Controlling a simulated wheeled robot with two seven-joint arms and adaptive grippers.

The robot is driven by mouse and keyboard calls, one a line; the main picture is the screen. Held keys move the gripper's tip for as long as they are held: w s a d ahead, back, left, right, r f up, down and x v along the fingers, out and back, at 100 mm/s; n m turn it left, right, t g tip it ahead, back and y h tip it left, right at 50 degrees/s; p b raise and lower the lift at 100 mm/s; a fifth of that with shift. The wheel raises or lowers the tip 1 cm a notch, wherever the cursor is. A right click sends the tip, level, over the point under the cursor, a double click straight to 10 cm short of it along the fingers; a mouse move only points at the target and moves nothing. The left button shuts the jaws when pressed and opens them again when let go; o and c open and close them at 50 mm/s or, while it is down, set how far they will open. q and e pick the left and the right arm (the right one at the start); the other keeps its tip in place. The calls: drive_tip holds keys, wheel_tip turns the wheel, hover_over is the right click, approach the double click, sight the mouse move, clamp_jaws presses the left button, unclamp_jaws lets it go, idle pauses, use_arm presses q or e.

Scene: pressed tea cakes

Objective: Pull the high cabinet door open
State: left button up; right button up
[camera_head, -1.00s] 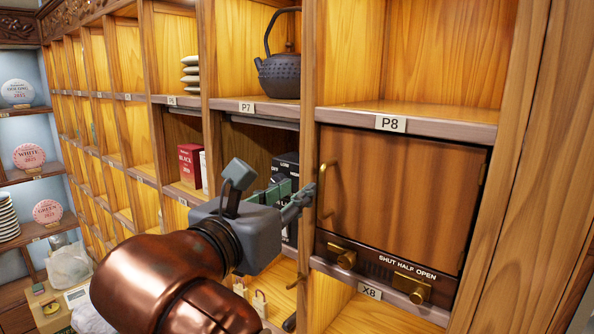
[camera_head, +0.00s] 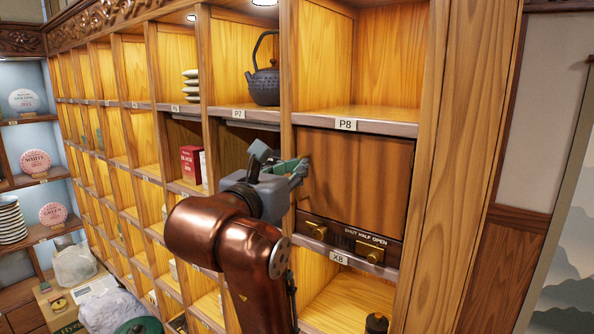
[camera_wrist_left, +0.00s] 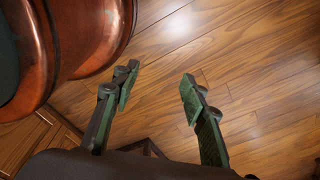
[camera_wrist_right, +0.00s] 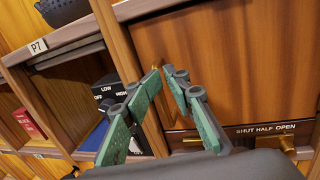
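The high cabinet door (camera_head: 358,185) is a brown wooden panel under the P8 label; it looks closed in its frame. It also shows in the right wrist view (camera_wrist_right: 235,70). Its upright brass handle, at the door's left edge, is now mostly hidden by my right fingers. My right gripper (camera_head: 301,168) is at that handle. In the right wrist view its green-padded fingertips (camera_wrist_right: 161,80) are close together, seemingly around the handle. My left gripper (camera_wrist_left: 155,85) is open and empty above the wooden floor, seen only in the left wrist view.
Below the door are brass knobs (camera_head: 370,254) and an X8 compartment. An iron teapot (camera_head: 264,84) stands in the cubby at upper left; a red box (camera_head: 190,164) is lower left. Wall and floor are free to the right.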

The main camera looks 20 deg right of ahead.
sight(298, 194)
drive_tip(key=w, duration=0.1)
drive_tip(key=w+f, duration=0.1)
drive_tip(key=w, duration=0.1)
drive_tip(key=shift+d+f, duration=0.25)
drive_tip(key=shift+f, duration=0.15)
drive_tip(key=c, duration=0.3)
drive_tip(key=shift+s+d, duration=0.25)
drive_tip(key=shift+d, duration=0.2)
clamp_jaws()
drive_tip(key=shift+d, duration=0.2)
drive_tip(key=shift+s+a+r, duration=0.1)
drive_tip(key=shift+a, duration=0.15)
drive_tip(key=shift+o, duration=1.5)
unclamp_jaws()
drive_tip(key=shift+o, duration=1.1)
drive_tip(key=shift+w, duration=0.2)
use_arm(q)
drive_tip(key=w, duration=0.3)
drive_tip(key=shift+w+d+f+b, duration=0.15)
drive_tip(key=shift+d+f+b, duration=0.1)
drive_tip(key=shift+f+b, duration=0.15)
use_arm(e)
drive_tip(key=v, duration=0.9)
use_arm(q)
drive_tip(key=shift+r, duration=0.2)
